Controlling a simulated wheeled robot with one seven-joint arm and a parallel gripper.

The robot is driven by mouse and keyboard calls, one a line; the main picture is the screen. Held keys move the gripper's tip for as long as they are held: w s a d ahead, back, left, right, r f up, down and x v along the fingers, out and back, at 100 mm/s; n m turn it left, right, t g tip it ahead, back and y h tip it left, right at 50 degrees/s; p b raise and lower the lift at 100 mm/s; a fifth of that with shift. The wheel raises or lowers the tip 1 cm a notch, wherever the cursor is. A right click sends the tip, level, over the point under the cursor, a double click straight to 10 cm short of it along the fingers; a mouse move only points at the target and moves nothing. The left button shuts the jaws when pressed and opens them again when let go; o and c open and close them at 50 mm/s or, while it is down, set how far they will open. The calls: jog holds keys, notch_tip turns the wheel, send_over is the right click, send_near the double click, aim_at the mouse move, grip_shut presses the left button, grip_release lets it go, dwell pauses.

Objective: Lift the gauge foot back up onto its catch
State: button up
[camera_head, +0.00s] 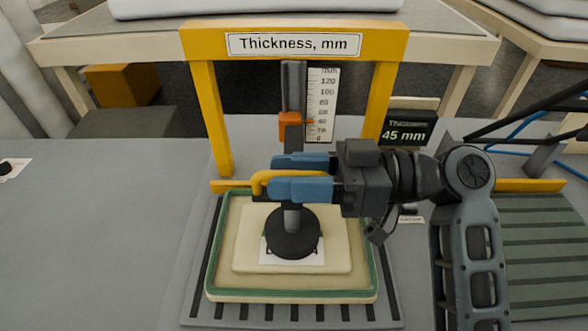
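The gauge foot (292,236) is a black disc on a grey stem, down on a pale wadding pad with a white marked card under it. A yellow handle (262,181) crosses its stem. My gripper (300,178) reaches in from the right, with its blue fingers on the far and near sides of the handle, and no gap shows between them and it. The fingers hide part of the stem. Above, an orange slider (290,125) on the dark upright points near 40 on the scale (321,103). I cannot make out the catch.
A yellow frame (209,115) labelled "Thickness, mm" stands around the gauge. A green-rimmed tray (216,245) holds the pad on a slatted base. A display (407,130) reads 45 mm. The grey surface at left is mostly clear; blue cables lie at right.

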grip_shut()
jog(key=shift+r, duration=0.1)
dwell(0.5)
